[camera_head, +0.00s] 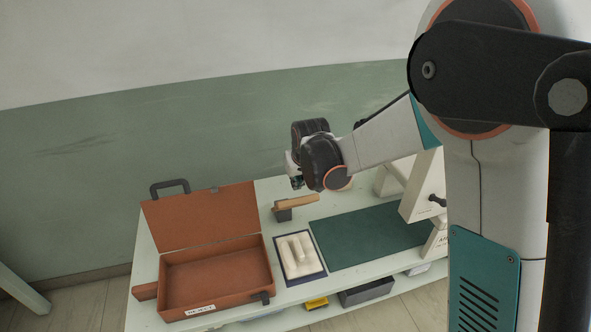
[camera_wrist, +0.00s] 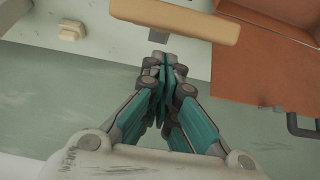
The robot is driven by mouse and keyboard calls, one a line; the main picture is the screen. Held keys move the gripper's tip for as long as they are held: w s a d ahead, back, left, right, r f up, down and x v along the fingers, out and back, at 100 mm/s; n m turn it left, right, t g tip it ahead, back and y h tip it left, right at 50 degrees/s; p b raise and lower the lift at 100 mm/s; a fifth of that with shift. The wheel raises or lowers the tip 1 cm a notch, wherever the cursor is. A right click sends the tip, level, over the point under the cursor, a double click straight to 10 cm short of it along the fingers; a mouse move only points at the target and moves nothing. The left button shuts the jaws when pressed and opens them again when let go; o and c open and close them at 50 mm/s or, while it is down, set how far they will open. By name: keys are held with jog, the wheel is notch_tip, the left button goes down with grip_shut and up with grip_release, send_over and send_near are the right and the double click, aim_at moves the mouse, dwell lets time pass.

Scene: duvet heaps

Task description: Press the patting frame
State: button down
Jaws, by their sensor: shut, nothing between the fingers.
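My gripper (camera_head: 297,183) is above the back of the pale table, its fingers partly hidden by the wrist. In the wrist view the gripper (camera_wrist: 161,62) is shut with its fingertips together and empty. A wooden bar (camera_head: 297,202) lies across a small dark block (camera_head: 283,215) below it. The bar also shows in the wrist view (camera_wrist: 180,17), just ahead of the fingertips; I see no clear contact. A dark blue-edged flat board (camera_head: 288,280) holds cream padded shapes (camera_head: 296,250). I cannot tell which of these is the patting frame.
An open brown case (camera_head: 210,270) stands on the left of the table (camera_head: 145,262). A dark green mat (camera_head: 365,237) lies right of the board, with a white machine (camera_head: 425,195) beyond it. A lower shelf holds a yellow item (camera_head: 317,303) and a dark bin (camera_head: 366,292).

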jog(key=shift+s+d+f, duration=0.15)
jog(key=shift+s+f, duration=0.3)
jog(key=shift+s, duration=0.2)
jog(key=shift+f, duration=0.1)
